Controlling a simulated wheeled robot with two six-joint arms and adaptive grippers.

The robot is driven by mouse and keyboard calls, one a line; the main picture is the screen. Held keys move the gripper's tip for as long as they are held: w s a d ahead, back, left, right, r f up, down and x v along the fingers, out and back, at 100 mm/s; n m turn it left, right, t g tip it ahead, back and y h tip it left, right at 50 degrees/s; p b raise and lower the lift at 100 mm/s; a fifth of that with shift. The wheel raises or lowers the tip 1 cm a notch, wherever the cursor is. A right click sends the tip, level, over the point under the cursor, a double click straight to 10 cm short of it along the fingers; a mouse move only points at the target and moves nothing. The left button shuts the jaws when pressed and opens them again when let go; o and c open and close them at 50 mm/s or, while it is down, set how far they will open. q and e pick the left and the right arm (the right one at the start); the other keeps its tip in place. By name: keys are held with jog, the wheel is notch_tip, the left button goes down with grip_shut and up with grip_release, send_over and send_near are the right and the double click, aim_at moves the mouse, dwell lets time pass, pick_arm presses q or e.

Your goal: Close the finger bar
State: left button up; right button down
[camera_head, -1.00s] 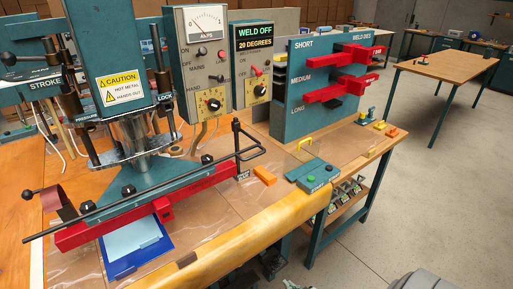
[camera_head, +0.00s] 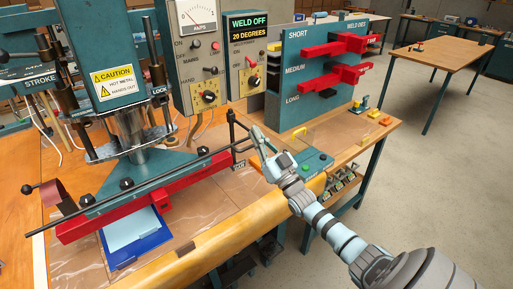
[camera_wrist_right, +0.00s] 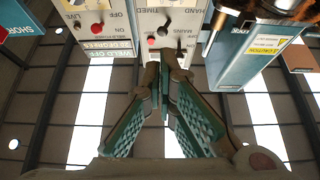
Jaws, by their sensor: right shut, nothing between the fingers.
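The finger bar (camera_head: 165,178) is a long thin dark rod. It runs along the front of the welder, above the red die (camera_head: 180,187), with a ball-ended lever at its left end. Its right end reaches a black upright bracket (camera_head: 232,130). My right gripper (camera_head: 257,133) is at that right end, beside the bracket, with its fingers pointing up and back. Its fingers are shut and empty, and they come together in the right wrist view (camera_wrist_right: 163,72). I cannot tell whether they touch the bracket or bar. My left gripper is out of view.
A blue sheet (camera_head: 140,240) lies under the red die. The die rack (camera_head: 295,75) stands behind.

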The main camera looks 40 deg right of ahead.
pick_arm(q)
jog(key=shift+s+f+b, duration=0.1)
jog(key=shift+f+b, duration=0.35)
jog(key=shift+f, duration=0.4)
pick_arm(e)
jog(key=shift+w+d+f, duration=0.1)
jog(key=shift+w+f, duration=0.1)
jog(key=shift+f, duration=1.75)
pick_arm(q)
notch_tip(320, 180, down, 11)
jog(key=b, duration=1.1)
pick_arm(e)
notch_tip(320, 180, down, 12)
jog(key=shift+f, duration=0.15)
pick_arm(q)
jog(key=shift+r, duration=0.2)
